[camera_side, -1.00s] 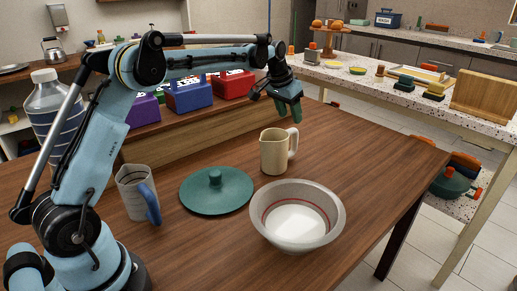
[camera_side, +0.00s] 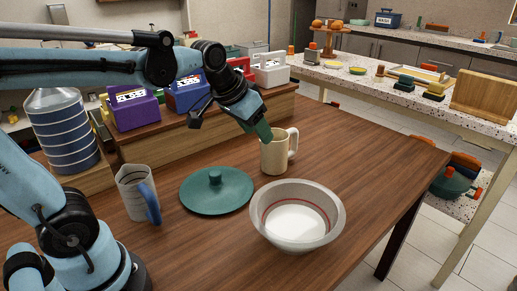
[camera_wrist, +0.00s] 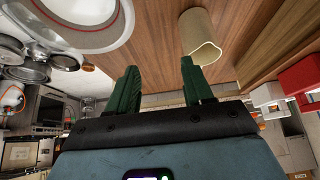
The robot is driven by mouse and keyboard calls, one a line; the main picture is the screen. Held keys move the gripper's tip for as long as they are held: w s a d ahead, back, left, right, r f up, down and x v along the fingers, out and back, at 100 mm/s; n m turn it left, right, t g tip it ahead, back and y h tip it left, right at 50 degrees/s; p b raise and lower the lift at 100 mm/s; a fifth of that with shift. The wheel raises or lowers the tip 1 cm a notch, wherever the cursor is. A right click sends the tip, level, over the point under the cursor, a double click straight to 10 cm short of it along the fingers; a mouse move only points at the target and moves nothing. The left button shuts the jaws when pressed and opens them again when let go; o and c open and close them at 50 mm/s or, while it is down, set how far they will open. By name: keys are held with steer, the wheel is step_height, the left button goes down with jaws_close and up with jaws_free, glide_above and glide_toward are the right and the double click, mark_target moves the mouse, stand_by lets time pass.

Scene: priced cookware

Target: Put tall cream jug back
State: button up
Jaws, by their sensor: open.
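The tall cream jug (camera_side: 274,155) stands upright on the wooden table, its handle to the right in the side view. In the wrist view the jug (camera_wrist: 198,32) is beyond the fingertips, in line with the right finger rather than centred between the fingers. My gripper (camera_side: 264,132), with green fingers, tilts down at the jug's upper left rim in the side view; I cannot tell whether it touches. In the wrist view my gripper (camera_wrist: 158,70) has its fingers apart with nothing between them.
A white bowl (camera_side: 330,215) stands in front of the jug, and a teal lid (camera_side: 225,198) lies to its left. A measuring cup (camera_side: 134,193) with a blue handle is further left. A raised wooden shelf behind bears purple, blue (camera_side: 188,95), red and white boxes. The table's right side is clear.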

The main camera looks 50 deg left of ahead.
steer(key=s+d+f+t, duration=0.1)
steer(key=s+d+f, duration=0.1)
steer(key=s+f, duration=0.3)
steer(key=s, duration=0.3)
steer(key=shift+s+f, duration=0.4)
